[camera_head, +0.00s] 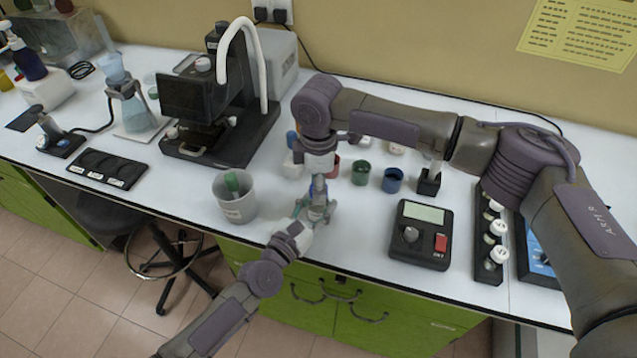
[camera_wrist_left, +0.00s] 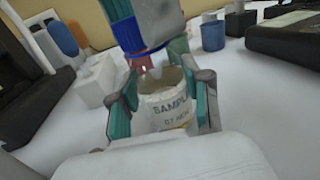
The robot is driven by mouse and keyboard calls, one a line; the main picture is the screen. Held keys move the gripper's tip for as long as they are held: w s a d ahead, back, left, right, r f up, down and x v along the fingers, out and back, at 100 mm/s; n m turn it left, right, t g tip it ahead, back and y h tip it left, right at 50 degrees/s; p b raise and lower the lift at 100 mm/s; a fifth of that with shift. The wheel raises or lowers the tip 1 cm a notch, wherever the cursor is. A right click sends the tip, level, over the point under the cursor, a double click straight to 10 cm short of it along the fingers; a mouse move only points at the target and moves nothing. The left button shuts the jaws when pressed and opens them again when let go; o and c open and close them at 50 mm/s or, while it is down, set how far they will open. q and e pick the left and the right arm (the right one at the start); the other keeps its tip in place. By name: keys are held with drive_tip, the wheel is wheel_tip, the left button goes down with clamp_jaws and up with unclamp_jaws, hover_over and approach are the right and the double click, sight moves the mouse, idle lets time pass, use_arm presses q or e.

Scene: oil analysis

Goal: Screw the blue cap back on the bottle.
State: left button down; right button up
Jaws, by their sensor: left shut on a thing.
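The sample bottle (camera_wrist_left: 165,108) is a small white container with a printed label and an open mouth. My left gripper (camera_wrist_left: 167,88) is shut on it, one finger on each side; in the head view this gripper (camera_head: 315,210) is over the bench's front part. My right gripper (camera_head: 319,180) points down from above, over the left gripper. The blue cap (camera_wrist_left: 146,52) is held in the right gripper's teal fingers, just above the bottle mouth and slightly left of it in the left wrist view. A small gap shows between cap and bottle. The fingers hide much of the cap.
A grey cup (camera_head: 237,205) stands to the left. Green (camera_head: 361,172) and blue (camera_head: 393,180) containers stand behind to the right. A black device with a display (camera_head: 421,233) and a vial rack (camera_head: 490,240) are farther right. A microscope-like instrument (camera_head: 215,110) stands behind left.

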drive_tip(key=shift+o, duration=1.3)
use_arm(q)
drive_tip(key=shift+c, duration=2.1)
unclamp_jaws()
use_arm(e)
wheel_tip(320, 180, up, 12)
use_arm(q)
drive_tip(key=shift+s, duration=0.1)
drive_tip(key=v, duration=1.2)
drive_tip(key=shift+a+f, duration=0.1)
use_arm(e)
drive_tip(key=shift+a+f, duration=0.1)
